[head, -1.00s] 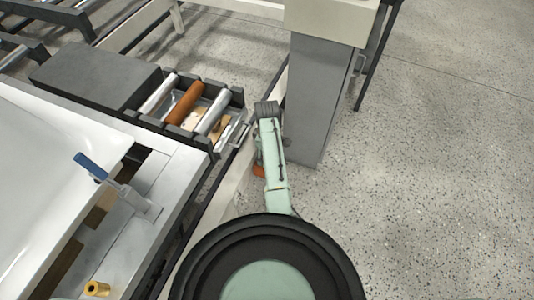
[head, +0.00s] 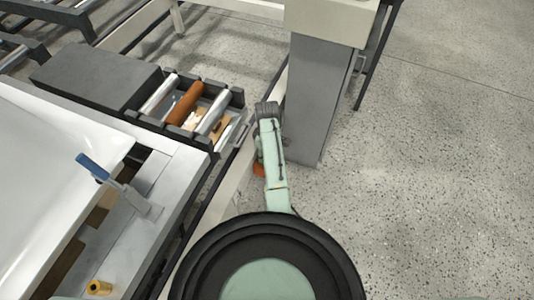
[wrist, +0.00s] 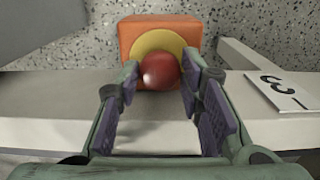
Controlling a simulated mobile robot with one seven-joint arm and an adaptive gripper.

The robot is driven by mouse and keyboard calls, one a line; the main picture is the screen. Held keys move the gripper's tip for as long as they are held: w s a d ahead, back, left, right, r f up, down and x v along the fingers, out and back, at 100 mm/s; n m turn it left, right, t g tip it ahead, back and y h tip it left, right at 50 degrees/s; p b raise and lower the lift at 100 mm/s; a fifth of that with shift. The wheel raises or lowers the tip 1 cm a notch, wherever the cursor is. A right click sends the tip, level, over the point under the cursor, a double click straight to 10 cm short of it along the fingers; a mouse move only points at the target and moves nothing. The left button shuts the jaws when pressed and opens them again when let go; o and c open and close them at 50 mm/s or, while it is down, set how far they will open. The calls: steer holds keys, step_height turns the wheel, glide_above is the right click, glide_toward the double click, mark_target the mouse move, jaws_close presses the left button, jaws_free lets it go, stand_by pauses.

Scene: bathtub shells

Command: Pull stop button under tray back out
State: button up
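The stop button is a red knob (wrist: 160,71) on a yellow disc, on the front of an orange box (wrist: 140,28) in the wrist view. A bit of the orange box also shows beside my arm in the head view (head: 258,171). My gripper (wrist: 160,72) is open, with its purple-padded fingers on the two sides of the red knob. The right fingertip is very close to the knob; I cannot tell whether it touches. A narrow gap shows at the left fingertip. My gripper is hidden in the head view.
A pale beam (wrist: 60,105) runs below the orange box, with a number plate (wrist: 278,90) at the right. A grey column (head: 312,100) stands just right of my arm. A white tub shell (head: 45,160) lies at left. Floor at right is clear.

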steer(key=c, duration=0.6)
steer(key=shift+c, duration=0.2)
steer(key=shift+r, duration=0.2)
steer(key=shift+r+p, duration=0.3)
steer(key=shift+p, duration=0.2)
steer(key=o, duration=1.2)
steer(key=shift+f, duration=0.15)
step_height(320, 180, up, 6)
steer(key=p, duration=0.6)
